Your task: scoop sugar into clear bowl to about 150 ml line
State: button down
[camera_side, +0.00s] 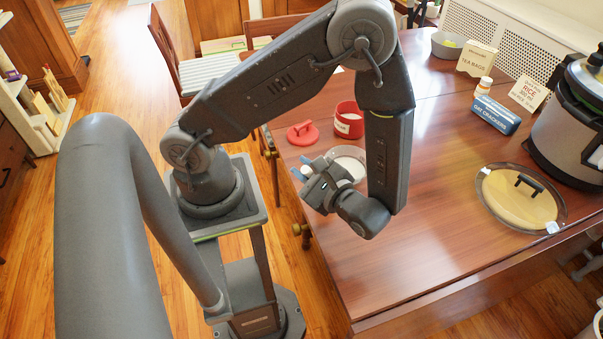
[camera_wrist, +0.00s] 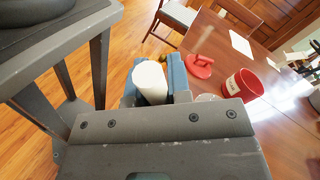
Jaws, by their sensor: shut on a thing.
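A red canister (camera_side: 349,120) with a pale label stands open on the table, with white sugar visible inside. It also shows in the wrist view (camera_wrist: 240,88). The clear bowl (camera_side: 358,155) sits in front of it, partly hidden by my gripper; white shows inside, but its level and line cannot be read. My gripper (camera_side: 304,172) is beside the bowl's left, near the table's left edge. In the wrist view its blue fingers are shut on a white cylindrical thing (camera_wrist: 150,80), which looks like the scoop's handle. The scoop's cup is hidden.
A red lid (camera_side: 302,134) lies left of the canister. The table's front middle is clear.

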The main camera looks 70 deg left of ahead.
jog(key=w+a+r+m+h, duration=0.1)
jog(key=w+a+r+m, duration=0.2)
jog(key=w, duration=0.3)
jog(key=w+a+r+m+g+h, duration=0.1)
jog(key=w+a+r+m, duration=0.2)
jog(key=w+a+m, duration=0.2)
jog(key=shift+w+a+h, duration=0.4)
jog(key=shift+w+a, duration=0.35)
jog(key=shift+w, duration=0.1)
dwell(2.1)
jog(key=shift+w, duration=0.1)
jog(key=shift+w+a+f+m+g, duration=0.2)
jog(key=shift+w+a+m+g, duration=0.1)
jog(key=shift+w+a+m, duration=0.1)
jog(key=shift+w, duration=0.1)
dwell(0.4)
jog(key=shift+w+a+f+m, duration=0.3)
jog(key=shift+w+a+m, duration=0.05)
jog(key=shift+w+m, duration=0.1)
